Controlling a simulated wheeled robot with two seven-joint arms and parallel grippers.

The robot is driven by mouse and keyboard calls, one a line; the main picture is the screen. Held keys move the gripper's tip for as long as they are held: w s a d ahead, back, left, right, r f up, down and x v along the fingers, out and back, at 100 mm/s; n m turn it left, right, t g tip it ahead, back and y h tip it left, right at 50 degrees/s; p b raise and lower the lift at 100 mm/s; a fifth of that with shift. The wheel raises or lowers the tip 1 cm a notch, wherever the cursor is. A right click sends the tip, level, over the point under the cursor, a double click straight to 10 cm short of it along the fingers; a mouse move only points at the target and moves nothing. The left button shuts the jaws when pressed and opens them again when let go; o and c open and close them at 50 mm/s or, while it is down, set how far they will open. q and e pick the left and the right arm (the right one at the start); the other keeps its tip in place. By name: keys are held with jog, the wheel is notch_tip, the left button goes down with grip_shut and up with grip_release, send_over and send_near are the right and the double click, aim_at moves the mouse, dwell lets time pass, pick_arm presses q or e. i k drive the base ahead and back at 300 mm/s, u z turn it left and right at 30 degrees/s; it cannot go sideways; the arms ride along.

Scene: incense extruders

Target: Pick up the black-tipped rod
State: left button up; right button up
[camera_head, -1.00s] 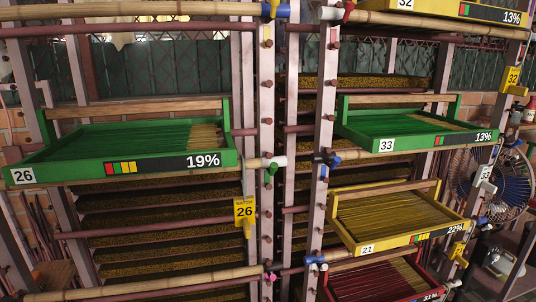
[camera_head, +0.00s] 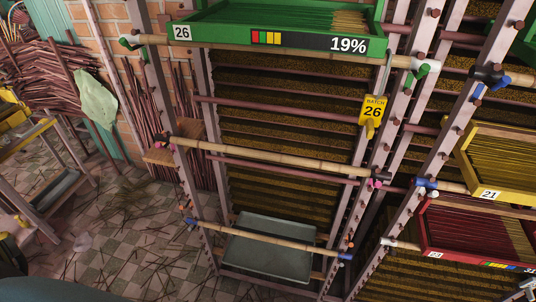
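A bamboo rod (camera_head: 517,79) with a black tip (camera_head: 487,74) lies across the rack at the upper right. Its black end rests at a post, next to a blue fitting (camera_head: 478,91). The rod runs out of view to the right, below a green tray (camera_head: 525,45).
Other bamboo rods hold green tray 26 (camera_head: 290,38), yellow tray 21 (camera_head: 509,202) and a red tray (camera_head: 455,247). A grey bin (camera_head: 268,262) stands low in the rack. Tiled floor is at left, littered with sticks.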

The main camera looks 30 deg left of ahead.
aim_at(339, 168)
jog(key=z, duration=1.3)
jog(key=i, duration=1.25)
jog(key=u, duration=2.5)
